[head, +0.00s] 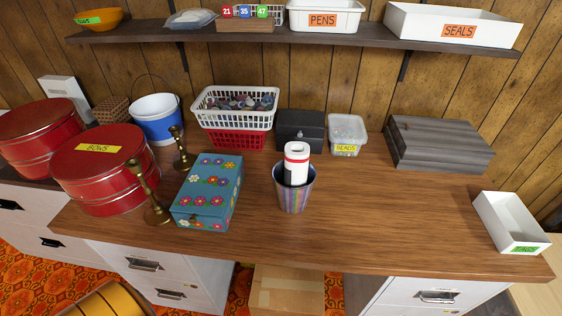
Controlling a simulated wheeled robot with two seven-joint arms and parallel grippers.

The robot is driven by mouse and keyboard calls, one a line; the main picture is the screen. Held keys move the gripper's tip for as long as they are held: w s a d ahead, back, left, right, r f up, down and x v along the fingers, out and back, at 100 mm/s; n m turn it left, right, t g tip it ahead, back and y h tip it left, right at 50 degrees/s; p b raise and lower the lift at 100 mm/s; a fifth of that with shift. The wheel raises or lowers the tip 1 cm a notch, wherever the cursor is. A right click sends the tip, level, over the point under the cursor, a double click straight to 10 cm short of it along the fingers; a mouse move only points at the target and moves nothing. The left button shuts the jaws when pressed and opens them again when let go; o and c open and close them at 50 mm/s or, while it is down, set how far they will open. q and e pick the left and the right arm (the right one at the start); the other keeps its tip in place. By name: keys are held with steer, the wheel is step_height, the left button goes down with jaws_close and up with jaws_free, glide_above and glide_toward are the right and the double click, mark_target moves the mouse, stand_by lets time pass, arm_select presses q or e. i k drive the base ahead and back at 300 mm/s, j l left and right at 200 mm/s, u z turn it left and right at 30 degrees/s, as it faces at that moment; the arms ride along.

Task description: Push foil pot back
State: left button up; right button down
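Neither of my grippers shows in the head view, so nothing is seen touching the pot.
Behind the pot are a black box (300,132) and a clear BEADS tub (346,135). A flowered blue box (208,192) and brass candlesticks (150,195) stand to its left. Desktop to its right is clear up to a white tray (508,222). A shelf (270,36) hangs above.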

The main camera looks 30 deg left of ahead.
mark_target(292, 201)
steer(key=u, duration=0.9)
